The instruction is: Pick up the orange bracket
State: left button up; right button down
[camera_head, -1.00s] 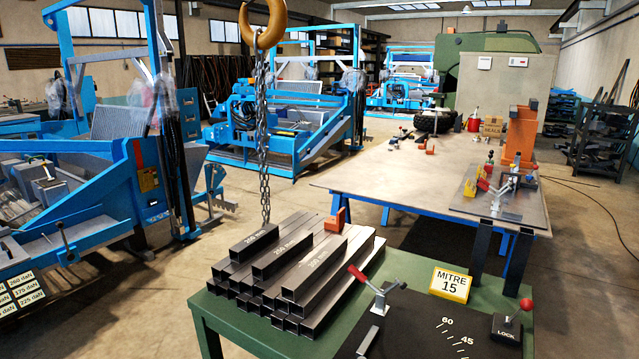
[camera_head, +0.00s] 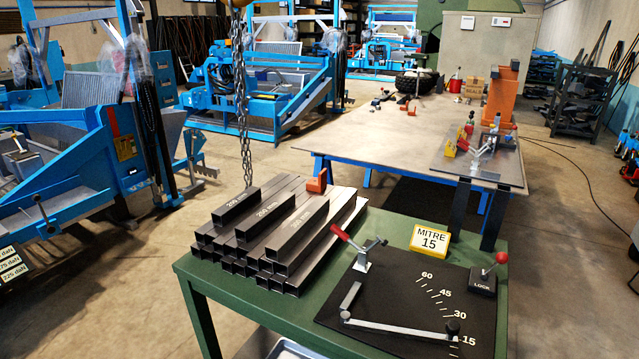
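A small orange bracket (camera_head: 317,182) shows at the far edge of the stacked steel tubes on the green bench. It stands upright beside or on the tubes; I cannot tell which. A second small orange piece (camera_head: 408,109) sits on the long worktable further back. A taller orange block-like part (camera_head: 500,98) stands at the right end of that table. Neither of my grippers is in view.
Dark square tubes (camera_head: 275,232) fill the left of the green bench (camera_head: 196,272). A mitre plate (camera_head: 400,297) with a red-handled clamp (camera_head: 355,244), yellow sign (camera_head: 429,241) and lock knob (camera_head: 484,281) takes the right. A chain (camera_head: 241,100) hangs behind the tubes. The long worktable (camera_head: 370,131) has bare space.

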aim_at(314, 185)
jog(key=i+j+u, duration=0.15)
jog(key=j, duration=0.25)
jog(key=i+j+u, duration=0.2)
jog(key=j, duration=0.2)
jog(key=j+u, duration=0.15)
jog(key=j, duration=0.2)
jog(key=i+j+u, duration=0.95)
jog(key=i+u, duration=0.3)
jog(key=i, duration=0.2)
jog(key=i+z, duration=0.65)
jog(key=i, duration=0.2)
jog(key=i+j+z, duration=0.35)
jog(key=i+l+z, duration=0.15)
jog(key=i+z, duration=0.15)
jog(key=z, duration=0.2)
jog(key=i+z, duration=0.3)
jog(key=z, duration=0.2)
jog(key=i+j+z, duration=0.1)
jog(key=i+z, duration=0.2)
jog(key=z, duration=0.2)
jog(key=i+j+z, duration=0.2)
jog(key=z, duration=0.25)
jog(key=i+j+z, duration=0.3)
jog(key=z, duration=0.2)
